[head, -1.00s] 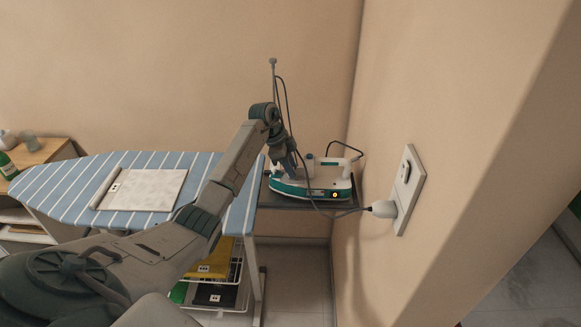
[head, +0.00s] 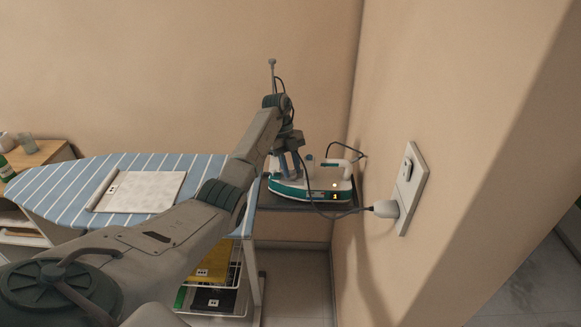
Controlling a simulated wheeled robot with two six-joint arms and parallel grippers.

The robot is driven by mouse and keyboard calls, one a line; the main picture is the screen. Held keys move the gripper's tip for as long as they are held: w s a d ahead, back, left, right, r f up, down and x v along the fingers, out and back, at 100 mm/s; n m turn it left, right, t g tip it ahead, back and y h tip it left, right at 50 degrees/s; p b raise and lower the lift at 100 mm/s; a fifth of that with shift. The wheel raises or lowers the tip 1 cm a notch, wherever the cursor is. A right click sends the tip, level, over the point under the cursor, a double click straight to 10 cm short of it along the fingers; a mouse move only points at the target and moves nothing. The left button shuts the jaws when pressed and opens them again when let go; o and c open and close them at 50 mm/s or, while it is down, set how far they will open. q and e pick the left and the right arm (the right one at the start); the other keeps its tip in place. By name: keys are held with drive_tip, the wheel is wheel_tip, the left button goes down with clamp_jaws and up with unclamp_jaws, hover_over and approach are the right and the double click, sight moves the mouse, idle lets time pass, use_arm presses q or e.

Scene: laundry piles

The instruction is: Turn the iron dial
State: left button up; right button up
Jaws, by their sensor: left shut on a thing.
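The iron (head: 312,190), white with a teal base, lies on a dark rest at the right end of the ironing board. My left gripper (head: 291,173) points down at the left part of the iron's top. Its fingers are shut on the iron dial, which is mostly hidden between them. My right gripper is not in view.
The blue striped ironing board (head: 56,190) carries a folded pale cloth (head: 137,191). The iron's cord runs to a plug (head: 385,209) in the wall socket plate (head: 411,190). The wall stands close on the right. Wire baskets (head: 216,290) hang below the board.

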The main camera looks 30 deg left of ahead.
use_arm(q)
drive_tip(key=m, duration=0.1)
drive_tip(key=m+p, duration=0.1)
drive_tip(key=shift+w+r+m+g+y, duration=0.15)
drive_tip(key=shift+m+g+y, duration=0.15)
drive_tip(key=shift+m+g, duration=0.1)
drive_tip(key=shift+d+m+g+y+p, duration=0.1)
drive_tip(key=shift+m+g+y+p, duration=0.3)
drive_tip(key=shift+m, duration=1.1)
drive_tip(key=o, duration=1)
drive_tip(key=shift+c, duration=0.2)
